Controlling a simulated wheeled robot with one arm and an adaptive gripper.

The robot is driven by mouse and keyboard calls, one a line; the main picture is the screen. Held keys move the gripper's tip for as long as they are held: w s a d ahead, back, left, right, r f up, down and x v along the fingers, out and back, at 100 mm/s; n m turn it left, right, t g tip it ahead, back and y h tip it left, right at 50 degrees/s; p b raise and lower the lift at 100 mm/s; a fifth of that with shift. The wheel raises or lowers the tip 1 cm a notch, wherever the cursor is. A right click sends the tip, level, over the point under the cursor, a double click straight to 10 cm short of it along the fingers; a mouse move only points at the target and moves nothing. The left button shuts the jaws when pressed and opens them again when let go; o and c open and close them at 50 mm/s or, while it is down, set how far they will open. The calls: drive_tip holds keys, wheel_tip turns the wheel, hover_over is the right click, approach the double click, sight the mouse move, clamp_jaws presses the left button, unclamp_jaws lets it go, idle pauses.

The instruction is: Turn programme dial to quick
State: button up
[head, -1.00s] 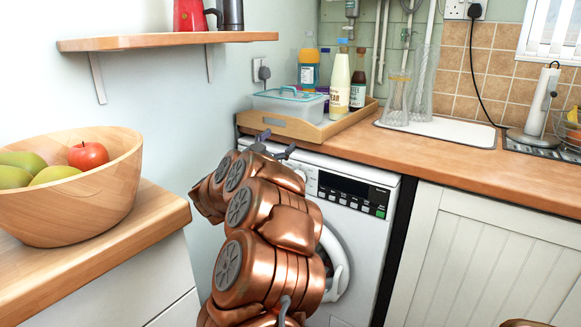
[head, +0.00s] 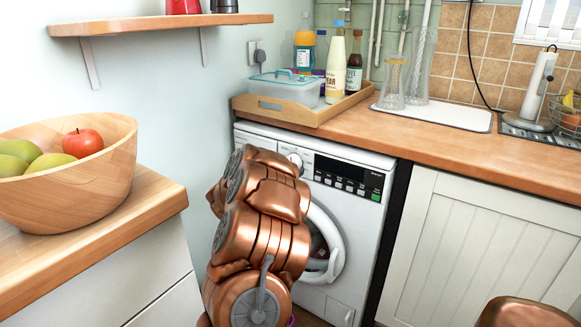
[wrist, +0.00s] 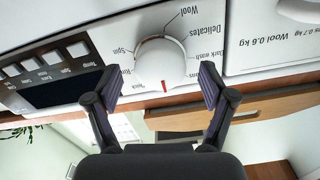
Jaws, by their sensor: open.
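The programme dial (wrist: 160,62) is a round white knob on the washing machine's white front panel. It is upside down in the wrist view, and its red mark (wrist: 164,86) points to the picture's bottom. Around it I read Wool, Delicates, Dark wash and Spin; the labels at lower left are too small to read surely. My gripper (wrist: 160,84) is open, with one dark finger to each side of the dial and a gap to it. The dial (head: 295,160) also shows partly in the head view beside my copper arm, which hides my gripper there.
The washing machine (head: 350,240) stands under a wooden worktop (head: 440,135). A wooden tray (head: 275,112) with bottles and a lidded box sits just above it. A counter with a fruit bowl (head: 100,190) is at left. A black display (wrist: 62,90) and buttons lie beside the dial.

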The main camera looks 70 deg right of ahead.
drive_tip(key=shift+s+d+r, duration=0.1)
drive_tip(key=shift+s+d, duration=0.05)
drive_tip(key=shift+d, duration=0.55)
drive_tip(key=c, duration=1.2)
drive_tip(key=shift+o, duration=0.2)
